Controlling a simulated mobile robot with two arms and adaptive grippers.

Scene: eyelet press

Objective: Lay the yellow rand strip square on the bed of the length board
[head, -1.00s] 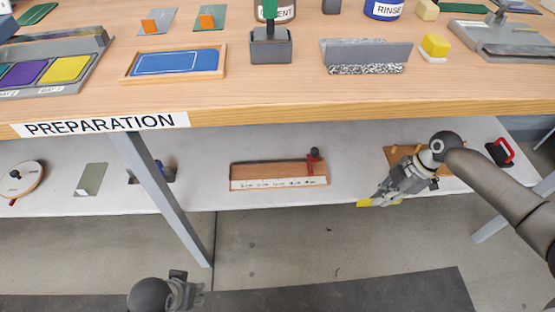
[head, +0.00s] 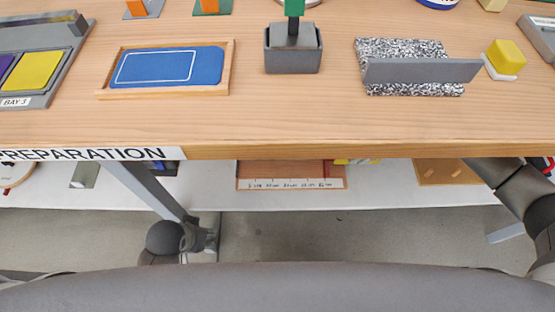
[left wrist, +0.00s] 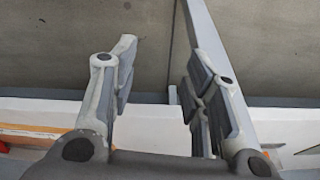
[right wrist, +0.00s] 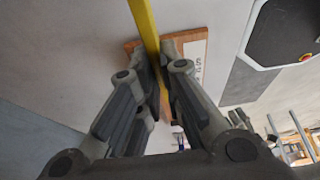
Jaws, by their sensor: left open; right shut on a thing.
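The length board (head: 290,171) rests on the white lower shelf, with a scale along its front and a red stop (head: 328,170). The bench edge hides its back. The yellow rand strip (right wrist: 144,22) is gripped between the fingers of my right gripper (right wrist: 160,58). In the right wrist view the board's wood (right wrist: 194,42) shows behind the strip; I cannot tell whether they touch. My left gripper (left wrist: 160,78) is open and empty, low in front of the shelf (head: 208,240).
The bench top (head: 300,125) overhangs the shelf (head: 410,198). A bench leg (head: 150,190) stands left of the board. A wooden board with pegs (head: 447,171) lies on the shelf to the right. The shelf front before the length board is clear.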

